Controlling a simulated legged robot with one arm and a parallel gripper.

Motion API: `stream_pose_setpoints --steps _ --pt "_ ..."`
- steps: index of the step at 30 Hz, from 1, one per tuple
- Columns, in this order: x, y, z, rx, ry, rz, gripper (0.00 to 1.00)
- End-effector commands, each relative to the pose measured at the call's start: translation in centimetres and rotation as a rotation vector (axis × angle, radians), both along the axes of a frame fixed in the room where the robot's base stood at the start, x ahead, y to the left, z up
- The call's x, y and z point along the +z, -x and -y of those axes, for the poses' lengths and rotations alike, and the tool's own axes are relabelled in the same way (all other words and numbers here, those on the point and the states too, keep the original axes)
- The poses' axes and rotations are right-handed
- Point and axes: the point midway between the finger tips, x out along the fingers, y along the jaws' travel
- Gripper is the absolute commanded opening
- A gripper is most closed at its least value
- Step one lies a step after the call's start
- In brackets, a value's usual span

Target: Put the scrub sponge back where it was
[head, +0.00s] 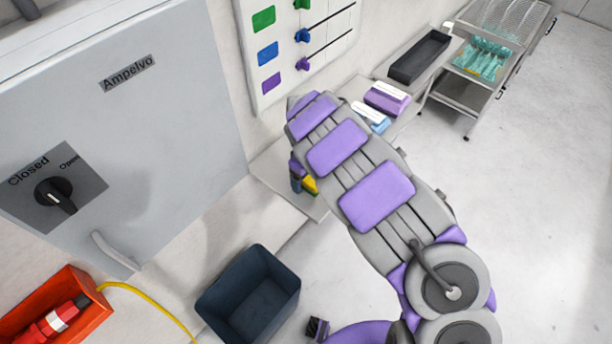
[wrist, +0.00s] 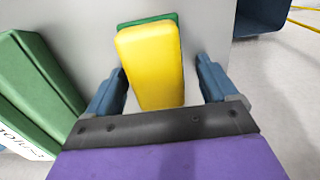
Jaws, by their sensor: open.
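The scrub sponge, yellow with a green layer, stands on a light grey surface in the wrist view (wrist: 150,62). In the head view a small part of the sponge (head: 310,185) shows beside my arm, on the low grey shelf (head: 285,182) by the wall. My gripper (wrist: 158,82) is open, with one blue finger on each side of the sponge's near part. I cannot tell whether either finger touches it. In the head view my arm hides most of my gripper (head: 298,180).
Green boxes (wrist: 35,85) stand close on the left in the wrist view. A dark bin (head: 215,308) sits on the floor below the shelf. Purple and blue boxes (head: 386,98), a dark tray (head: 420,56) and a metal cart (head: 478,95) stand farther along. Open floor lies right.

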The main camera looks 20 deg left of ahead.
Motion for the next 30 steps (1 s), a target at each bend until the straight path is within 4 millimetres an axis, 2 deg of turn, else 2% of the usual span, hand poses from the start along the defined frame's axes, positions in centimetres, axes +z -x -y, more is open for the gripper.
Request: stream_pose_setpoints --steps 4,8,21,24,30 --pt "0.4 0.0 -0.1 0.000 0.000 0.001 0.86" --pt "1.7 0.0 -0.1 0.000 -0.001 0.003 0.86" --pt "10.1 -0.1 -0.1 0.000 -0.004 0.004 0.86" --pt "11.5 -0.1 -0.1 0.002 -0.002 0.003 0.86" --pt "12.2 -0.1 -0.1 0.001 -0.001 0.003 0.86"
